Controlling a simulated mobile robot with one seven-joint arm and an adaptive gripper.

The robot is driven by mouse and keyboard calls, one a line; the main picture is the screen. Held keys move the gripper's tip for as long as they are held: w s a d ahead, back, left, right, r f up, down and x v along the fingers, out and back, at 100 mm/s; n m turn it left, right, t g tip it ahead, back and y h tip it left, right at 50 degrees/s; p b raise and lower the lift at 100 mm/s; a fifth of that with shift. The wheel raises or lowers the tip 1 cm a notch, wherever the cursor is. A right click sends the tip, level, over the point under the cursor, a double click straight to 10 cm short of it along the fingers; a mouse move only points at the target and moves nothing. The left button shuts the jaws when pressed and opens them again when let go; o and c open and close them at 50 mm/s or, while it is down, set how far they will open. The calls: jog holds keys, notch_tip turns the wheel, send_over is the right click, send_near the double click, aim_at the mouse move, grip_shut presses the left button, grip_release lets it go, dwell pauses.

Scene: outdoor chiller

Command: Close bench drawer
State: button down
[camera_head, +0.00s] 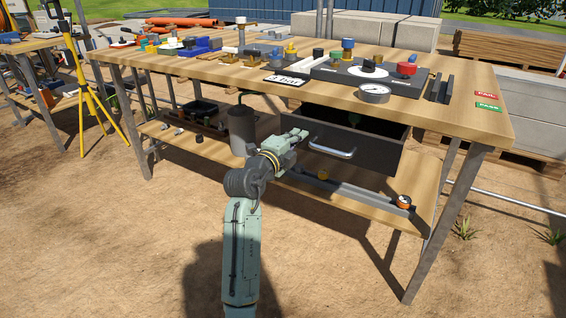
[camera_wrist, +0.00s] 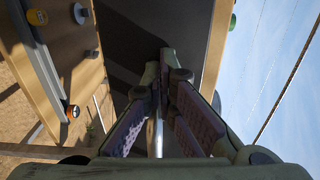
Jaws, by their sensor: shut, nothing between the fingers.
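The bench drawer (camera_head: 348,141) hangs under the right half of the workbench top (camera_head: 420,97). It is dark grey and stands pulled out, with its inside partly visible from above. A silver bar handle (camera_head: 331,151) runs across its front. My gripper (camera_head: 303,134) is shut and empty, at the left part of the drawer front, left of the handle. In the wrist view the dark drawer front (camera_wrist: 140,30) fills the middle beyond the closed fingertips (camera_wrist: 165,75), and the handle (camera_wrist: 158,137) shows between the fingers. I cannot tell whether the fingertips touch the drawer.
A grey cylinder (camera_head: 242,130) stands left of my gripper on the lower shelf (camera_head: 290,190). A grey rail (camera_head: 345,191) and an orange-black gauge (camera_head: 403,202) lie on that shelf below the drawer. Bench legs (camera_head: 440,228) stand at right. Sandy ground in front is clear.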

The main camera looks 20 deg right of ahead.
jog(key=b+x, duration=0.2)
jog(key=x, duration=0.5)
jog(key=shift+b, duration=0.3)
jog(key=shift+w+d+r, duration=0.1)
jog(key=shift+r, duration=0.05)
